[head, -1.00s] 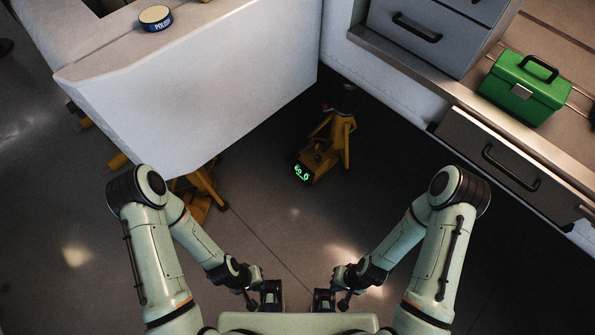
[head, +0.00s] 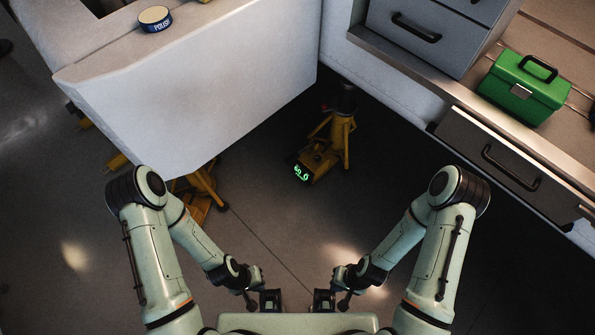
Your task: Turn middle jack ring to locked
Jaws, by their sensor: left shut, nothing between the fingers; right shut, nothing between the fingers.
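A yellow jack (head: 330,145) with a dark top stands on the floor beyond my grippers, between the white panel and the drawer unit. A green lit display shows on its base, and a small red part is near its top. Another yellow jack (head: 200,190) is partly hidden under the white panel at the left. I cannot tell which is the middle one, and I make out no ring clearly. My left gripper (head: 270,300) and my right gripper (head: 324,300) are low in front of me, shut and empty, far from both jacks.
A large white panel (head: 200,90) overhangs the left side, with a round tin (head: 155,18) marked POLISH on it. A drawer unit (head: 500,160) with a green toolbox (head: 524,88) stands at the right. The floor (head: 290,225) between is clear.

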